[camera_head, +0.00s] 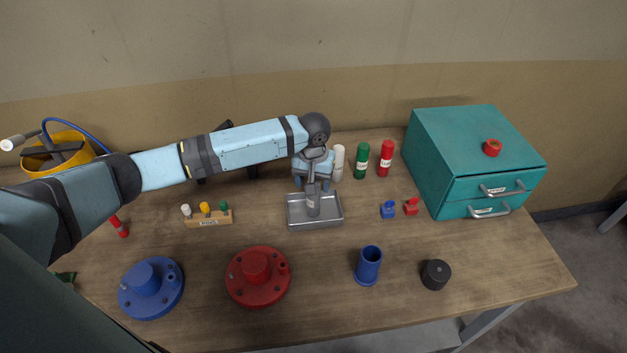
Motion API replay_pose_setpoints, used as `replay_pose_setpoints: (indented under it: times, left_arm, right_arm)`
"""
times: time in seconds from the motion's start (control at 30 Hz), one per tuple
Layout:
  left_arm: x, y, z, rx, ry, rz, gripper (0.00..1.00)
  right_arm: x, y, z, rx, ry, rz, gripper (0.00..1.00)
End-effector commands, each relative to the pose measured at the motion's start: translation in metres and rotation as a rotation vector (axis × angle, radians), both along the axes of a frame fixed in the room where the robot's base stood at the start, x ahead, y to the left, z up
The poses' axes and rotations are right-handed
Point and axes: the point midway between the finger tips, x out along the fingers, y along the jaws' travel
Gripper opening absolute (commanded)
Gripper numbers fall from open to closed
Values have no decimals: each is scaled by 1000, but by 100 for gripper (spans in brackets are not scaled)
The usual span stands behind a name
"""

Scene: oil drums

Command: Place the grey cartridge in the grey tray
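The grey cartridge (313,206) stands upright on the floor of the shallow grey metal tray (335,221), near its middle. My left arm reaches in from the left and my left gripper (312,188) points down over the tray. Its two fingers look spread, one on each side of the cartridge's upper part, with the cartridge between them. The cartridge's top is partly hidden by the gripper. My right gripper is not in view.
White (338,162), green (361,161) and red (385,158) cylinders stand behind right of the tray. A teal drawer cabinet (470,160) is at right. A red flange (257,277), blue flange (150,289), blue cup (368,266) and black cap (435,275) sit in front.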

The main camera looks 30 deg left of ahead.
Motion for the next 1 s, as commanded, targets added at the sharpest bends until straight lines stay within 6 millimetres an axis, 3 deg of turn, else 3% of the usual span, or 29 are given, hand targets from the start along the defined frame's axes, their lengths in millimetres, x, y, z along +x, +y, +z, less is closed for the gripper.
replay_pose_setpoints:
  times: [0.17,0.63,0.8,1.0]
  left_arm:
    - [1,0,12,0,-2,0,62]
    - [1,0,105,0,-3,0,62]
    - [0,0,120,-1,0,-1,62]
    - [0,0,123,0,1,0,62]
  right_arm:
    - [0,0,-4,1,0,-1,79]
    - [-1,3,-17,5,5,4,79]
    - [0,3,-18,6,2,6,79]
    - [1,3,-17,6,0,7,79]
